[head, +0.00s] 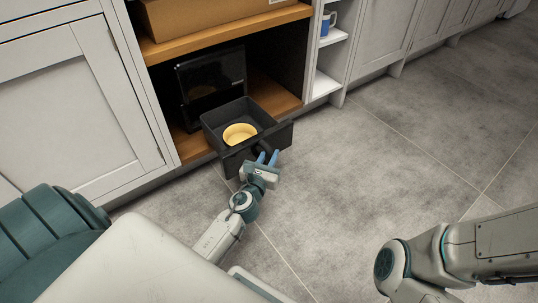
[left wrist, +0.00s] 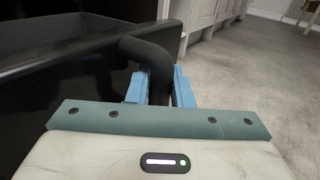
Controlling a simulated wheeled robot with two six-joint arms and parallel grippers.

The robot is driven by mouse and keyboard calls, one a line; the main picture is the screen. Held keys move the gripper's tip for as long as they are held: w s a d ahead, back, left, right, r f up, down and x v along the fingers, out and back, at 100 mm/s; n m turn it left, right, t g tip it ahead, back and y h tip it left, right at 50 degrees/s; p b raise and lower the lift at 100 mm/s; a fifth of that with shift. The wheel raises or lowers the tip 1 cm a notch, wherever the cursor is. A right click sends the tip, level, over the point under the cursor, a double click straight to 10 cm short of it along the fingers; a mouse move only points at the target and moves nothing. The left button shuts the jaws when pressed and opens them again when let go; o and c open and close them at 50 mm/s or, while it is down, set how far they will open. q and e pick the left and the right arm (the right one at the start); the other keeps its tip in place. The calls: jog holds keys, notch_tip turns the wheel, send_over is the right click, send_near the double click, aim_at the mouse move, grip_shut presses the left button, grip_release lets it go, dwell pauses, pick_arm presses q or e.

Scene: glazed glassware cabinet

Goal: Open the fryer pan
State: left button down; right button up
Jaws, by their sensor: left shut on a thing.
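The black air fryer (head: 210,80) stands on the low wooden shelf of the cabinet. Its black pan (head: 228,112) is pulled out toward me, past the shelf's front edge. A yellow round dish (head: 239,133) lies inside the pan. My left gripper (head: 267,158) is at the pan's front, its blue fingers shut on the dark pan handle (head: 262,150). In the left wrist view the handle (left wrist: 150,55) curves out from the pan front and passes down between the fingers (left wrist: 160,85). My right arm shows at the lower right of the head view, but its gripper is out of sight.
A wooden shelf (head: 225,36) with a cardboard box (head: 205,12) is above the fryer. A blue mug (head: 327,24) stands on a white side shelf. A closed cabinet door (head: 75,105) is at the left. The grey tiled floor (head: 400,150) to the right is clear.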

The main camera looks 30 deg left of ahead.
pick_arm(q)
jog(key=c, duration=1.6)
grip_release()
jog(key=shift+s, duration=0.1)
jog(key=s, duration=0.3)
jog(key=s+d+b, duration=0.1)
jog(key=s, duration=0.3)
jog(key=s+d+b, duration=0.1)
jog(key=s, duration=0.2)
jog(key=shift+s, duration=0.25)
